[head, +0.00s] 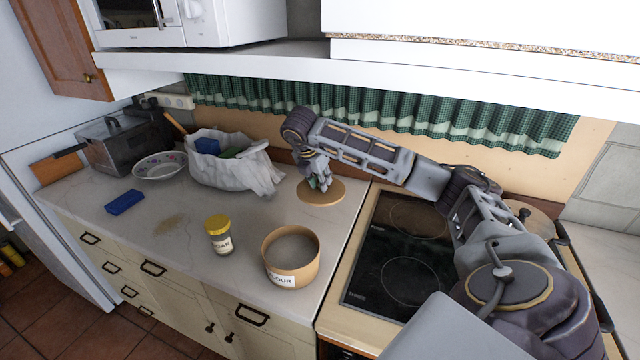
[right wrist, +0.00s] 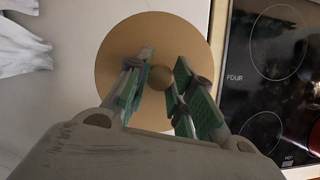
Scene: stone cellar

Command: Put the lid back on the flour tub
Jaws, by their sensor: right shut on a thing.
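The flour tub (head: 291,258) is a round tan tub with a "FLOUR" label, standing open near the counter's front edge, left of the hob. Its round tan lid (head: 325,196) is at the back of the counter, beside the hob; I cannot tell whether it touches the counter. My right gripper (head: 320,184) is above the lid, shut on its knob. In the right wrist view the lid (right wrist: 120,58) fills the upper middle, and the green-padded fingers flank the round knob (right wrist: 162,77). My left gripper is not in view.
A sugar jar (head: 218,236) with a yellow lid stands left of the tub. The black hob (head: 400,255) is at right. A shelf (head: 300,62) overhangs the back.

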